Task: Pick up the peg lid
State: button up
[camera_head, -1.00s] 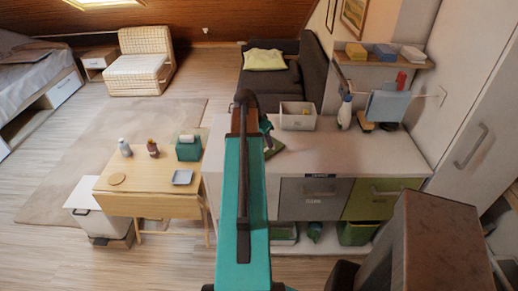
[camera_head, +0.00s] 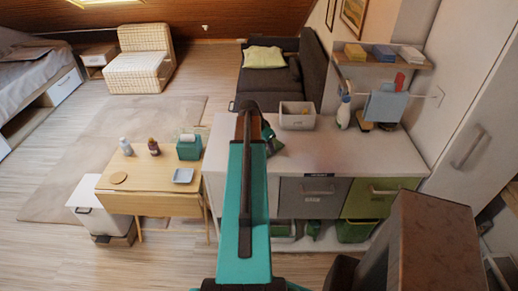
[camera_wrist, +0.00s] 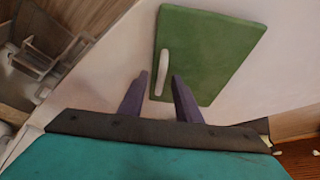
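No thing is plainly marked as the peg lid. In the wrist view a flat green panel (camera_wrist: 215,50) lies on the pale counter top, with a narrow white strip (camera_wrist: 164,62) along its left side. I cannot tell if the strip is a raised handle or a slot. My gripper (camera_wrist: 160,77) is open, with its two dark purple fingers apart. The lower part of the strip shows between the fingertips; I cannot tell if they touch the panel. In the head view my gripper (camera_head: 272,142) is over the counter, and the panel is mostly hidden there.
The counter (camera_head: 350,155) has a grey bin (camera_head: 297,116) and a white bottle (camera_head: 344,113) behind my gripper. A wooden table (camera_head: 150,200) at the left holds bottles, a green box (camera_head: 189,148), a round disc (camera_head: 118,177) and a small tray (camera_head: 183,176). The counter's right part is clear.

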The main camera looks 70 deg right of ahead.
grip_shut()
jog(key=shift+r, duration=0.1)
dwell(0.5)
jog(key=shift+r+b, duration=1)
jog(key=shift+r, duration=0.5)
jog(key=shift+s+a+r, duration=0.15)
jog(key=shift+s+a, duration=0.05)
jog(key=s+a+b, duration=0.8)
jog(key=s, duration=0.2)
jog(key=shift+a+r, duration=0.2)
jog(key=shift+r, duration=0.25)
